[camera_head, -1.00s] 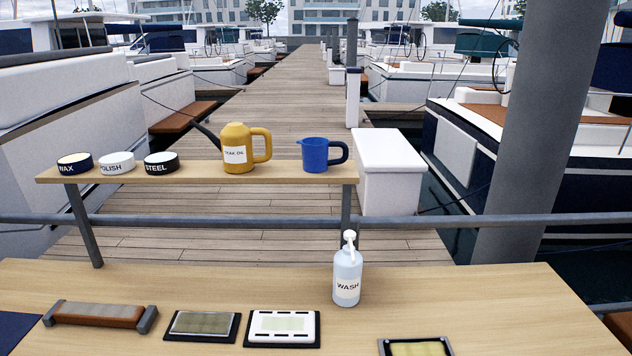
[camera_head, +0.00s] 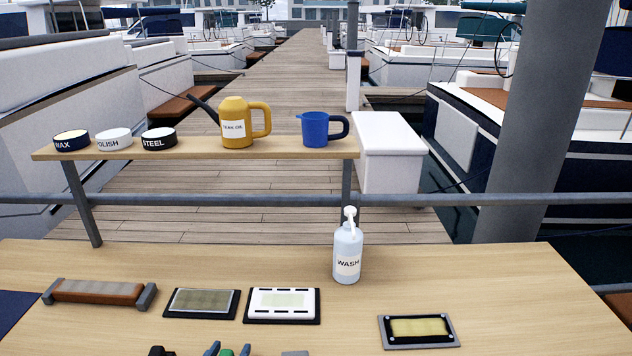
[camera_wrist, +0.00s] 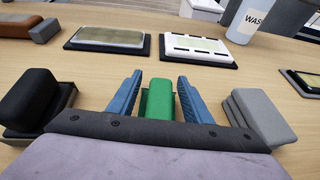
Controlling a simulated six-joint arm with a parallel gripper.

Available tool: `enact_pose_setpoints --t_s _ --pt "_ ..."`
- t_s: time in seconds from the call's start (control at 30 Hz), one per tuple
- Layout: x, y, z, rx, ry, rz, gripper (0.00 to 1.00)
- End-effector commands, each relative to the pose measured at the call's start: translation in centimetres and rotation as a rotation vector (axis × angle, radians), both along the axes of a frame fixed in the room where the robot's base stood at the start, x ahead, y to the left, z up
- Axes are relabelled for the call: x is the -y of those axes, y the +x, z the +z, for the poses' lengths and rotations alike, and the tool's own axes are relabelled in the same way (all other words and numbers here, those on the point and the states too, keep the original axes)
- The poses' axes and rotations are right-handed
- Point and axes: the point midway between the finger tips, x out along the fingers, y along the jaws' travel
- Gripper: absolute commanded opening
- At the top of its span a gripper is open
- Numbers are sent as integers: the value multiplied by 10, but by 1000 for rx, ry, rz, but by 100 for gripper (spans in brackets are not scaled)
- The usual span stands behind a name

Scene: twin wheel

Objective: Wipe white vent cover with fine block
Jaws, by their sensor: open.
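The white vent cover (camera_head: 257,304) lies flat on a dark base on the table; in the wrist view (camera_wrist: 178,53) it is at the top right of centre. It has a pale, greenish-beige middle. A green block (camera_head: 227,352) shows between the two blue fingers of my gripper (camera_head: 228,350). In the wrist view my gripper (camera_wrist: 160,98) is open, with gaps on both sides of the green block (camera_wrist: 160,98). A black block (camera_wrist: 30,98) is to the left and a grey block (camera_wrist: 260,113) to the right. No label shows which block is fine.
A grey-framed panel (camera_head: 202,302) is left of the white cover, and a metal-framed one (camera_head: 420,329) is to the right. A brown-and-grey block tool (camera_head: 98,291) lies far left. A wash bottle (camera_head: 347,255) stands behind. A shelf (camera_head: 210,150) holds tins and jugs.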

Motion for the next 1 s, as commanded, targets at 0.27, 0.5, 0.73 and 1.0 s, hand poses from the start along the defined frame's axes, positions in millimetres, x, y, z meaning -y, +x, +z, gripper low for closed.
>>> enact_pose_setpoints --t_s 0.27,0.5,0.73,1.0 --pt "0 0 0 0 -1 0 21" --pt "0 0 2 0 0 0 13" --pt "0 0 15 1 0 0 13" --pt "0 0 35 1 0 0 13"
